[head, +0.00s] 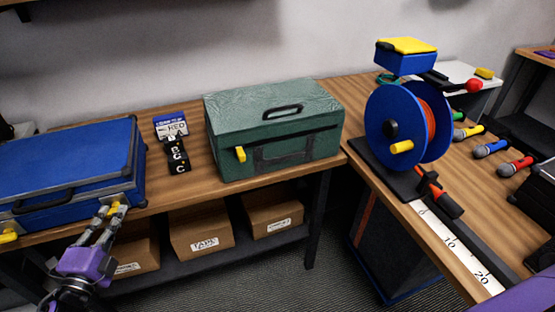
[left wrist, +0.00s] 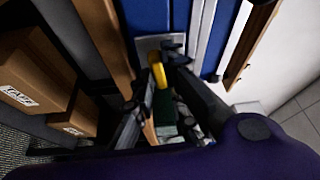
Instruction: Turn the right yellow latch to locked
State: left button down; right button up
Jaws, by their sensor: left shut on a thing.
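The blue case (head: 70,160) lies closed on the wooden bench at the left. Its right yellow latch (left wrist: 158,74) sits on a metal plate (left wrist: 150,44) on the case front. My left gripper (head: 114,210) is at that plate, and in the left wrist view its fingers (left wrist: 157,88) are shut on the latch, one on each side. In the head view the fingers mostly hide this latch. The case's left yellow latch (head: 9,236) shows at the picture's left edge. My right gripper is not in view.
A green toolbox (head: 262,130) with its own yellow latch (head: 240,154) stands to the right of the case. Cardboard boxes (head: 200,229) sit on the shelf below. A blue cable reel (head: 400,125) stands on the right bench.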

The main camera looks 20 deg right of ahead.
pick_arm(q)
jog(key=shift+m+g+p, duration=0.3)
jog(key=shift+m+p, duration=0.15)
jog(key=shift+m, duration=0.15)
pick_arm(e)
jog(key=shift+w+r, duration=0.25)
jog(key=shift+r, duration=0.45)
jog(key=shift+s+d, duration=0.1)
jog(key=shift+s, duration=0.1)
pick_arm(q)
jog(key=c, duration=1.8)
grip_release()
jog(key=shift+o, duration=0.2)
jog(key=v, duration=1.2)
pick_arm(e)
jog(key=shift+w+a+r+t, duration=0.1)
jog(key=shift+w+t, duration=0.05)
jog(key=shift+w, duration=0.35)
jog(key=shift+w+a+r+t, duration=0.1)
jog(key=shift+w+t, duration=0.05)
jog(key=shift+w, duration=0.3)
pick_arm(q)
jog(key=shift+r, duration=0.1)
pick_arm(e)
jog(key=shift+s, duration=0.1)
